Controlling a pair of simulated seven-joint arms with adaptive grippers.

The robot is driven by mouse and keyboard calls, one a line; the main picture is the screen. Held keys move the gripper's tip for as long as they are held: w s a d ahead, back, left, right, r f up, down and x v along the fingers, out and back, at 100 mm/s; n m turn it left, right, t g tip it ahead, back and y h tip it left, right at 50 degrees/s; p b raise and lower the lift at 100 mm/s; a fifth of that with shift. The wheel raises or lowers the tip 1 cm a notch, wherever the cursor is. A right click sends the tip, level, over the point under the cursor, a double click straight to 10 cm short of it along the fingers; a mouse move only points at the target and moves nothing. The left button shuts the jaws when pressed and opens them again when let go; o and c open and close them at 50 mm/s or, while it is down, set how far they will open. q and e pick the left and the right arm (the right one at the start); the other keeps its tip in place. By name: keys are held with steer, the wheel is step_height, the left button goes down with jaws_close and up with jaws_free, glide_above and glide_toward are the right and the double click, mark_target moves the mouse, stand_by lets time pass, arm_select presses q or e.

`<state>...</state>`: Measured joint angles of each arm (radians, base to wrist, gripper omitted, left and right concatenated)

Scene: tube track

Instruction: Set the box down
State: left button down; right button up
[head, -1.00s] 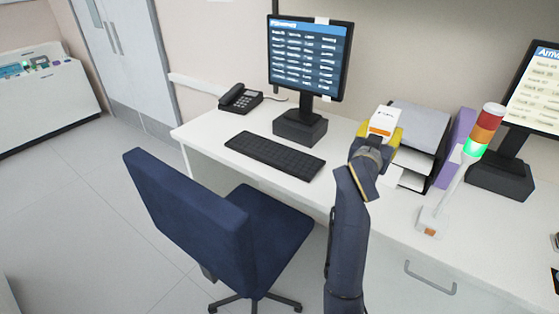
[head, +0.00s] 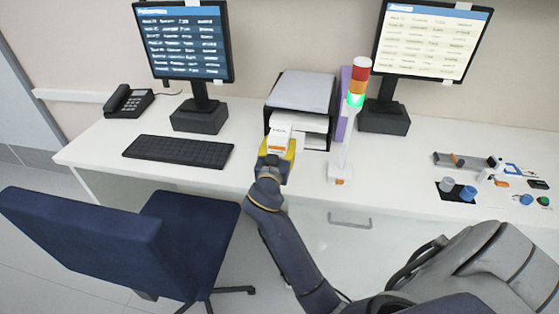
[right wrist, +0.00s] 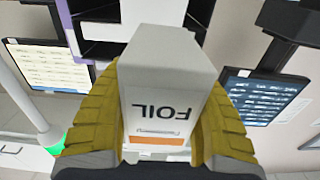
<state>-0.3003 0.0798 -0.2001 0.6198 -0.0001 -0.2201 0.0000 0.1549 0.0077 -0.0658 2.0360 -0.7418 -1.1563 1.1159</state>
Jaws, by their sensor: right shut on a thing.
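A white box (head: 279,130) with an orange strip is held in my right gripper (head: 276,155), in front of the paper tray stack in the head view. In the right wrist view, the box (right wrist: 168,85) fills the middle, with "FOIL" appearing upside down. The yellow fingers of my right gripper (right wrist: 158,120) are shut on both its sides. The box appears above the desk (head: 235,185) near its front edge; its underside is hidden, so I cannot tell the exact gap. My left gripper is not in view.
The black tray stack (head: 325,125) stands behind the box, and a signal lamp (head: 345,140) stands right of it. A keyboard (head: 178,150) lies left. A blue chair (head: 150,240) stands in front. Clear desk lies between the lamp and the controls (head: 458,189) at right.

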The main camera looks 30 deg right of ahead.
steer(key=shift+f, duration=3.05)
steer(key=shift+f, duration=0.15)
steer(key=o, duration=1.2)
steer(key=shift+s+a, duration=0.15)
steer(key=v, duration=1.1)
steer(key=shift+s+a, duration=0.2)
steer(key=shift+a, duration=0.05)
